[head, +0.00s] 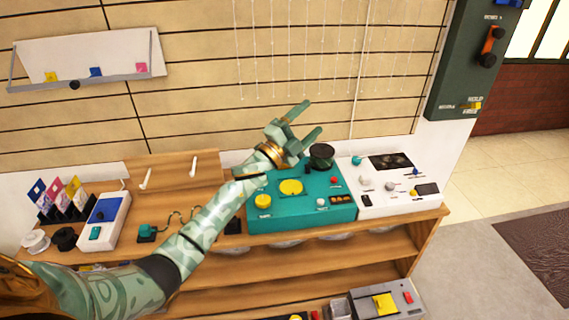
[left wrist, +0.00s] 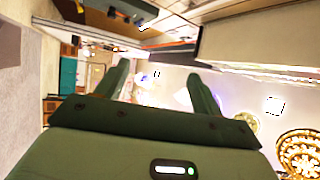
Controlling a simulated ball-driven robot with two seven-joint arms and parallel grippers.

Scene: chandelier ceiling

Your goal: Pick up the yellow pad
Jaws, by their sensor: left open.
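A small yellow pad (head: 51,76) sits on the ledge of the white wall shelf at the upper left, beside a blue one (head: 96,72) and a pink one (head: 141,68). Other yellow things show too: a yellow card (head: 74,187) in a rack, a round yellow disc (head: 291,187) on the teal box, and a yellow square (head: 384,304) on a lower box. My left gripper (head: 311,121) is open and empty, raised above the teal box and far right of the wall shelf. The left wrist view shows its two fingers (left wrist: 158,85) apart with nothing between them.
The wooden bench (head: 190,172) carries the teal box (head: 300,208), a white panel box (head: 400,200), and a white device with a blue top (head: 103,212). Cords (head: 300,50) hang on the wall behind my gripper. A dark green panel (head: 470,60) stands at the right.

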